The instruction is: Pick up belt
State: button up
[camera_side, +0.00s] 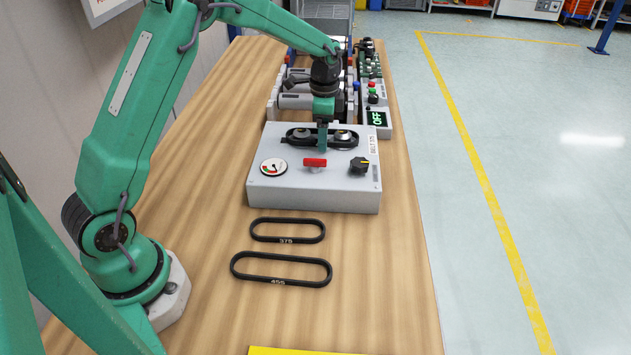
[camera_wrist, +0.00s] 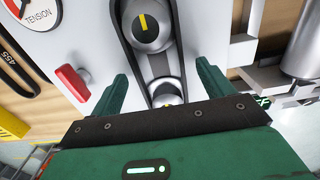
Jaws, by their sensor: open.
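Two black loop belts lie flat on the wooden table in the side view. The smaller belt, marked 375 (camera_side: 286,241), is behind the larger belt, marked 455 (camera_side: 278,282). Part of a belt marked 455 (camera_wrist: 17,66) shows at the left edge of the wrist view. A grey control box (camera_side: 265,194) carries two pulleys with a dark loop (camera_wrist: 184,50) around them. My gripper (camera_side: 322,148) is over these pulleys. In the wrist view its green fingers (camera_wrist: 160,88) are apart, one on each side of the loop. Whether they touch it I cannot tell.
The box has a tension gauge (camera_side: 273,167), a red handle (camera_side: 315,162) and a black knob (camera_side: 359,166). Rollers, a panel reading OFF (camera_side: 377,118) and other equipment crowd the table behind it. A yellow strip (camera_side: 290,351) is at the front. The table around the loose belts is clear.

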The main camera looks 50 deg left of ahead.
jog(key=c, duration=1.1)
jog(key=shift+o, duration=0.2)
jog(key=shift+r, duration=0.1)
jog(key=shift+r, duration=0.55)
notch_tip(320, 180, up, 3)
jog(key=shift+d+r, duration=0.1)
jog(key=shift+d, duration=0.05)
jog(key=s+d+r, duration=0.4)
jog(key=d+r, duration=0.2)
jog(key=d, duration=0.4)
jog(key=shift+s+d+r, duration=0.25)
